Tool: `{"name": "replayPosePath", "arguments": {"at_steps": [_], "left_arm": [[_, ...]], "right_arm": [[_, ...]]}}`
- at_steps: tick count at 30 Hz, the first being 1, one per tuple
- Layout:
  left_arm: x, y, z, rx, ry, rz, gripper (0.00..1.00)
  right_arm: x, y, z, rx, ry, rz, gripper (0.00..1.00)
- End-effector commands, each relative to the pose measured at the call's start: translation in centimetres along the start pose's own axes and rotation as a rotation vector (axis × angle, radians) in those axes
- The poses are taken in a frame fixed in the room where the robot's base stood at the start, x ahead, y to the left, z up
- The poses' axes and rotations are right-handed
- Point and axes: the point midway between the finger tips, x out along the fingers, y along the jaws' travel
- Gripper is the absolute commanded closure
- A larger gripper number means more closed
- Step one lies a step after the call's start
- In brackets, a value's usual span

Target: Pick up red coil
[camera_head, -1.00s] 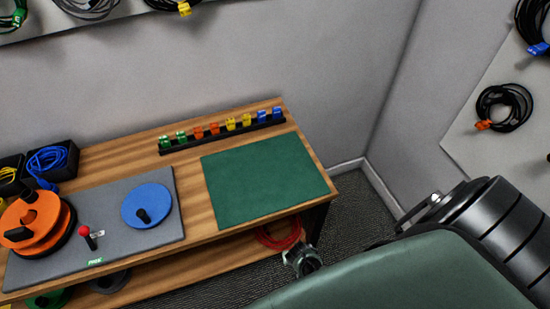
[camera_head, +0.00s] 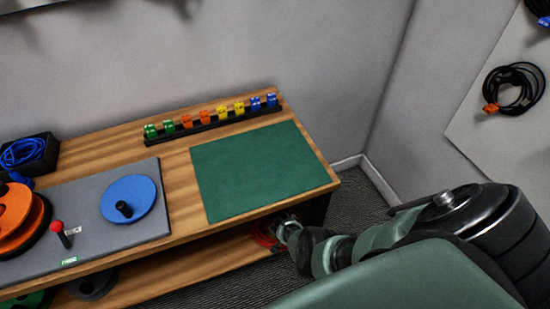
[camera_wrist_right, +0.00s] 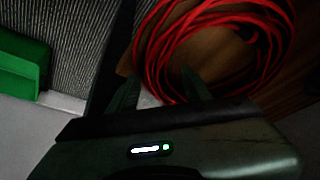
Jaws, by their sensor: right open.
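The red coil (camera_head: 262,236) lies on the lower shelf of the wooden bench, mostly hidden under the tabletop in the head view. It fills the upper middle and right of the right wrist view (camera_wrist_right: 150,45) as a loose ring of red cable. My right gripper (camera_head: 284,230) reaches under the bench's right front edge, close to the coil. In the right wrist view my right gripper (camera_wrist_right: 160,90) is open, and the near edge of the coil shows at its fingertips. I cannot tell whether the fingers touch it. My left gripper is not in view.
The tabletop with its green mat (camera_head: 255,170) overhangs the shelf (camera_head: 175,275). A grey board (camera_head: 85,235) holds a blue disc (camera_head: 128,198) and a red-knobbed lever (camera_head: 58,228). A rack of coloured clips (camera_head: 210,120) stands behind. Open floor lies to the right.

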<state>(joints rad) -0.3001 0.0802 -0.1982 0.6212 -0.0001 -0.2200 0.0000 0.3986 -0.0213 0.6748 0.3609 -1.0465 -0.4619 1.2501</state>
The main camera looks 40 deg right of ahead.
Motion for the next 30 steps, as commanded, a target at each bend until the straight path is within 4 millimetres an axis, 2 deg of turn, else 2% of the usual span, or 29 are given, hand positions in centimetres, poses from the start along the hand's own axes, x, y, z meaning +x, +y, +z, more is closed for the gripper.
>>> {"name": "replayPosePath", "arguments": {"at_steps": [1,8,9,14,30], "left_arm": [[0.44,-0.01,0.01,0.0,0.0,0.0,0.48],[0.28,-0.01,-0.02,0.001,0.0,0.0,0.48],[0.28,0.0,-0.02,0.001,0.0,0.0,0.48],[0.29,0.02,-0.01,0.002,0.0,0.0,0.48],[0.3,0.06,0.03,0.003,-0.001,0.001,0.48]], "right_arm": [[0.44,-0.03,0.1,0.001,-0.001,0.0,0.5],[0.31,-0.02,-0.01,0.001,-0.001,0.0,0.5],[0.31,-0.02,-0.01,0.001,-0.001,0.0,0.56],[0.31,0.0,0.01,0.0,-0.001,0.0,1.0],[0.33,0.03,0.01,0.0,-0.001,0.001,1.0]]}}
